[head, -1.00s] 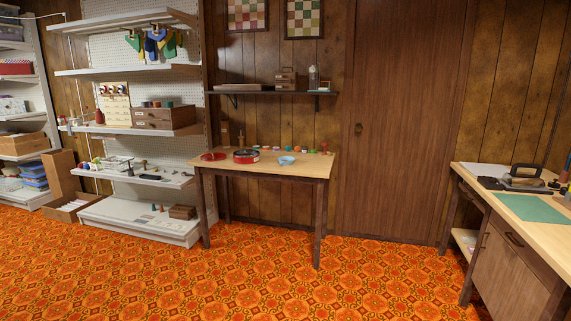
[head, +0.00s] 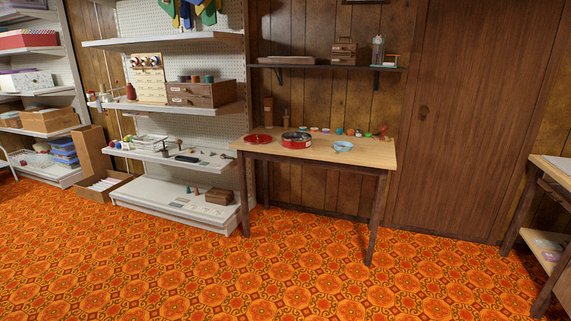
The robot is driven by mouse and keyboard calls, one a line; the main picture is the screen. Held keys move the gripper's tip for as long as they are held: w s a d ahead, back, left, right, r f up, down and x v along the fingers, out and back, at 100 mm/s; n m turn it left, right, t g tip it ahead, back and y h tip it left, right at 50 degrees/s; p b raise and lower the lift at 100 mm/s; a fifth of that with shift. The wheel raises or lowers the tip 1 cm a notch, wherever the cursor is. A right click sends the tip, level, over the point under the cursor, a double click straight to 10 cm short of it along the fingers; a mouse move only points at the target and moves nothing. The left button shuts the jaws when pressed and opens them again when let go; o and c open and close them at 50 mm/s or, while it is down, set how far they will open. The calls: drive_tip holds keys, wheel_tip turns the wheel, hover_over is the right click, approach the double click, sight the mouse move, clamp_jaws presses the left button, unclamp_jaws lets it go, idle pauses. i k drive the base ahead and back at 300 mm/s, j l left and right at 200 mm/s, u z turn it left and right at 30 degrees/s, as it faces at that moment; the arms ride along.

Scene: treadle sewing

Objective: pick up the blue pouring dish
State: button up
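The blue pouring dish (head: 343,146) is a small light-blue bowl. It sits on the wooden side table (head: 372,156), right of the middle of the tabletop. To its left on the same table stand a round red tin with a dark inside (head: 296,141) and a flat red dish (head: 259,139). Nothing covers the blue dish. My gripper and arm are not in the head view.
Several small coloured items (head: 350,132) line the table's back edge. A wall shelf (head: 325,67) hangs above. White shelving (head: 175,152) stands left, a desk (head: 552,172) at the right edge. The orange patterned floor (head: 290,285) in front is clear.

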sight(340, 149)
drive_tip(key=i+u, duration=0.3)
drive_tip(key=i, duration=1.7)
drive_tip(key=i+z, duration=0.1)
drive_tip(key=i, duration=0.35)
drive_tip(key=i+j+z, duration=0.1)
drive_tip(key=i, duration=0.35)
drive_tip(key=i+j+z, duration=0.1)
drive_tip(key=i, duration=0.35)
drive_tip(key=i+j+z, duration=0.1)
drive_tip(key=i+j, duration=0.15)
drive_tip(key=i, duration=0.2)
